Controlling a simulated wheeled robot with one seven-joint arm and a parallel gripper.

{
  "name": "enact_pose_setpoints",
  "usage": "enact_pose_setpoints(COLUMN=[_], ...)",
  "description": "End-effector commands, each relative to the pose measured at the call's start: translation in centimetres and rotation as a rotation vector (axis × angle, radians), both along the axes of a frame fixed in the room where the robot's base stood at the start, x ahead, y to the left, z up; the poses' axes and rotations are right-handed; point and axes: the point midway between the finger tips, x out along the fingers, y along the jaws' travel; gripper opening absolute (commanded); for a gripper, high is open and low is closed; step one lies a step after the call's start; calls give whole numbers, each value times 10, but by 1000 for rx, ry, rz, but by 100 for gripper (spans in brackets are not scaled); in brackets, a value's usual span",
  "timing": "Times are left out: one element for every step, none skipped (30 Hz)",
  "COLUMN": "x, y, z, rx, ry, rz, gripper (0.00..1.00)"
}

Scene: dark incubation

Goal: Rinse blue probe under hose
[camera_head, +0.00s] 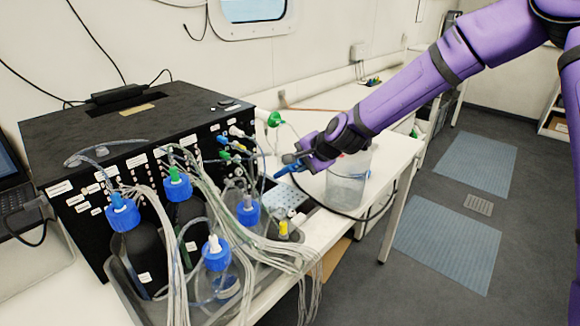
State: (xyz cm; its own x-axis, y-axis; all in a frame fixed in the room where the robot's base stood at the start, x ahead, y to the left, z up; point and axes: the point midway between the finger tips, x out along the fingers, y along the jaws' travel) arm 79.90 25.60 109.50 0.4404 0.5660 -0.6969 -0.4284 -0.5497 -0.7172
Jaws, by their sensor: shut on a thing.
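My gripper (298,158) is at the end of the purple arm that reaches in from the upper right. It is shut on the blue probe (284,172), whose blue end points down and left. The fingers hide part of the probe. A black cable (345,215) loops from near the probe over the table edge. A green fitting (275,119) stands behind and above my gripper, with a thin line running from it. I cannot tell whether it is the hose. A clear container (346,188) stands on the table just right of and below my gripper, partly covered by the arm.
A black box (130,125) with many tubes and labels fills the left. Several blue-capped bottles (217,258) stand in a tray in front of it, among loose tubing. The white table (395,155) has some clear room at right. Grey mats (450,245) lie on the floor.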

Motion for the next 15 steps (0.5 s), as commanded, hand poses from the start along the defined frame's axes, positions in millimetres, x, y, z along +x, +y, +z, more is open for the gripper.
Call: enact_pose_setpoints(x=[-2, -4, -7, -9, -11, -13, -15, -17, -19, -21, -24, -26, -28, -30, -32], y=[-6, -8, -11, -14, -16, -19, -22, -24, -27, -30, -32, -35, -38, -40, -43], z=[1, 2, 2, 3, 3, 4, 4, 5, 5, 6, 6, 7, 7, 8, 9], rx=[0, -1, 0, -1, -1, 0, 0, 0, 0, -1, 0, 0, 0, 0, 0], ry=[-1, -1, -1, -1, -2, -1, -1, -1, 0, 1, 1, 0, -1, 0, 0], rz=[-4, -3, -2, -3, -2, -2, -2, -2, -3, -3, -2, -3, -4, -3, -3], gripper=[6, 6, 6, 6, 6, 6, 6, 6, 6, 6, 6, 6, 6, 6, 6])
